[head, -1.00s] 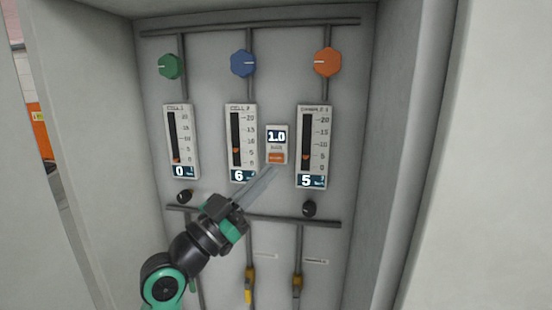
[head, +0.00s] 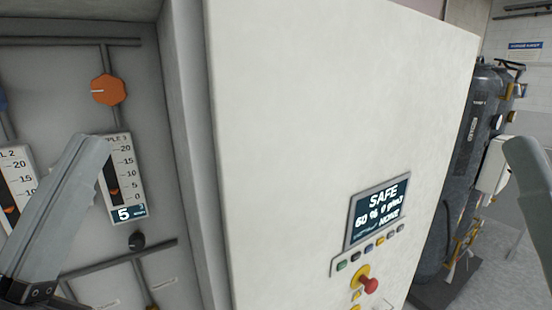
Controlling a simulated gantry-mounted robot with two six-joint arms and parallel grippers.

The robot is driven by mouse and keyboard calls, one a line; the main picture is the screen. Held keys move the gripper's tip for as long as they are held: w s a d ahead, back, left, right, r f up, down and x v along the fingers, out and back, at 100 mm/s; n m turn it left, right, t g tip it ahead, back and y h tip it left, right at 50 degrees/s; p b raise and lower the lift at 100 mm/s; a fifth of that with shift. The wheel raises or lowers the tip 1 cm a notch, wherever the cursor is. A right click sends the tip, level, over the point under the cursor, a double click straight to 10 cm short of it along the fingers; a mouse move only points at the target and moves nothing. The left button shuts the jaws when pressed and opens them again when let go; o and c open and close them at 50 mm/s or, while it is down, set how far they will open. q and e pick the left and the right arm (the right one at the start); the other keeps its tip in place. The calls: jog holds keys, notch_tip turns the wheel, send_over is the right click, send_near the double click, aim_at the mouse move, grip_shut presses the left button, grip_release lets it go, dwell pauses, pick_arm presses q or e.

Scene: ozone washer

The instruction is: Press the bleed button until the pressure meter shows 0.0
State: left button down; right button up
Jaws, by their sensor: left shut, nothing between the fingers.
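The meter unit with the bleed button is hidden in the head view; my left gripper covers the panel between the two gauges where it sits. My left gripper (head: 88,150) is shut and empty, its long grey fingers reaching up across the panel (head: 175,130). Its tips overlap the left edge of the third gauge (head: 124,180), which reads 5. I cannot tell whether the tips touch anything. A grey finger-like part at the right edge looks like my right gripper (head: 530,170); its jaw state does not show.
The second gauge (head: 14,190) is partly cut off. A white cabinet (head: 320,110) has a screen (head: 377,211) reading SAFE and a red button (head: 369,285). A dark tank (head: 468,170) stands behind.

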pick_arm(q)
jog(key=a+n+y, duration=0.1)
jog(key=y, duration=0.1)
jog(key=s+a+n+t+y, duration=0.1)
jog(key=n, duration=0.1)
jog(key=s+a+n+y, duration=0.1)
jog(key=n+y, duration=0.1)
jog(key=shift+s+a+r+y, duration=0.15)
jog(key=shift+s+r+y, duration=0.05)
jog(key=shift+r+y, duration=0.1)
pick_arm(e)
jog(key=shift+f, duration=0.15)
jog(key=shift+h, duration=0.3)
